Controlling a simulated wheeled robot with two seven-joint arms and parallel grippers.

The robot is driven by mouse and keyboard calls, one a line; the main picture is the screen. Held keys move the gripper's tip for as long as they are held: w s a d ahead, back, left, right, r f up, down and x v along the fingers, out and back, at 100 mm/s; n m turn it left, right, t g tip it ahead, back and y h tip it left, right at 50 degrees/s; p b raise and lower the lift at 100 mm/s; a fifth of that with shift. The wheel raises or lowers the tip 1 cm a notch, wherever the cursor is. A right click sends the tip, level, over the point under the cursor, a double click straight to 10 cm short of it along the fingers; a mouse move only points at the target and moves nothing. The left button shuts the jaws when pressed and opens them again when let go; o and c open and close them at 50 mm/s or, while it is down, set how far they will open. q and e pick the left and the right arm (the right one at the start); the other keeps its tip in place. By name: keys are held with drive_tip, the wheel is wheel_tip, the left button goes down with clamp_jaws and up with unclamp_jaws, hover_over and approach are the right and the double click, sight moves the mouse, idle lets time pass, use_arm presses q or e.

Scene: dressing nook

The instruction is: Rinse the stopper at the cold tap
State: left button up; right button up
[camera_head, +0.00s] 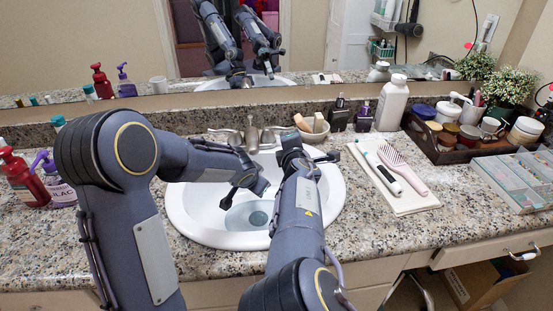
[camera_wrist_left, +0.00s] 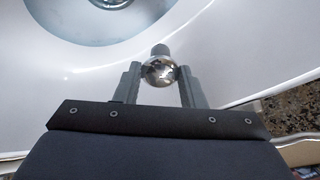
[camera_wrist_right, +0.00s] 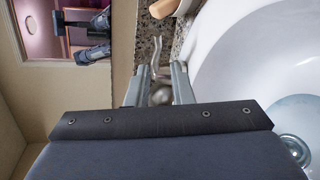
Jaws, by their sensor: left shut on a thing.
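The stopper (camera_wrist_left: 158,71), a shiny rounded metal piece with a grey end, is held between the fingers of my left gripper (camera_wrist_left: 160,74). In the head view my left gripper (camera_head: 256,188) is over the white sink basin (camera_head: 187,205); the stopper is hard to make out there. The metal tap (camera_head: 251,134) stands behind the basin, with a lever on each side. My right gripper (camera_head: 288,139) is at the tap's right side. In the right wrist view its fingers (camera_wrist_right: 155,76) are apart, with tap metal (camera_wrist_right: 157,50) between and beyond them. I cannot tell whether they touch it.
Water pools around the drain (camera_head: 258,218). A bowl (camera_head: 313,132) with soap stands close behind my right gripper. Pump bottles (camera_head: 22,178) stand at left, a dark tray (camera_head: 447,157) at right.

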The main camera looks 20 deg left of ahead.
sight(284, 130)
drive_tip(key=shift+s+d+f+g+y, duration=0.15)
drive_tip(key=shift+d+f+g+y, duration=0.45)
drive_tip(key=shift+d+f, duration=0.45)
clamp_jaws()
drive_tip(key=shift+w+a+f+y, duration=0.1)
drive_tip(key=shift+w+a+y, duration=0.65)
drive_tip(key=shift+w+a, duration=0.35)
drive_tip(key=shift+w+a+f+y, duration=0.1)
drive_tip(key=shift+w+a+y, duration=0.65)
drive_tip(key=shift+w, duration=0.5)
drive_tip(key=shift+w+a+y, duration=0.7)
drive_tip(key=shift+w+a, duration=0.3)
drive_tip(key=shift+w, duration=0.2)
